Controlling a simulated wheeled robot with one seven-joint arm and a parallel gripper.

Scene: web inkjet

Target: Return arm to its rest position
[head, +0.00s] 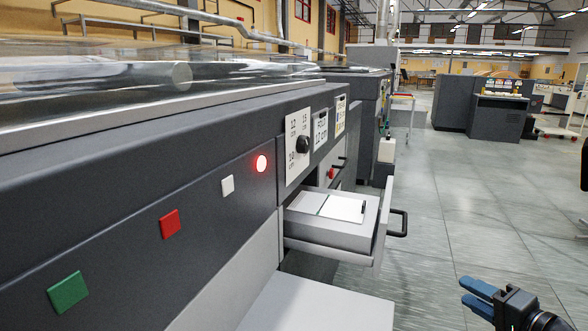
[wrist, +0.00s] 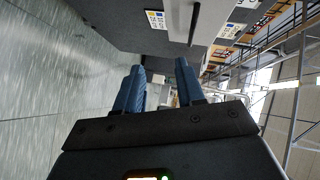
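My gripper (head: 467,291) shows at the lower right of the head view, over the floor and apart from the machine. Its two blue fingers are spread with a clear gap and nothing between them. In the wrist view the fingers (wrist: 159,68) also stand apart and empty. Part of my arm is cut off by the frame's bottom right corner.
A grey machine (head: 120,190) fills the left, with green, red and white buttons, a lit red lamp (head: 261,163) and a black knob (head: 303,144). An open drawer (head: 350,236) holding white paper (head: 341,207) juts out. Floor (head: 470,215) to the right is clear.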

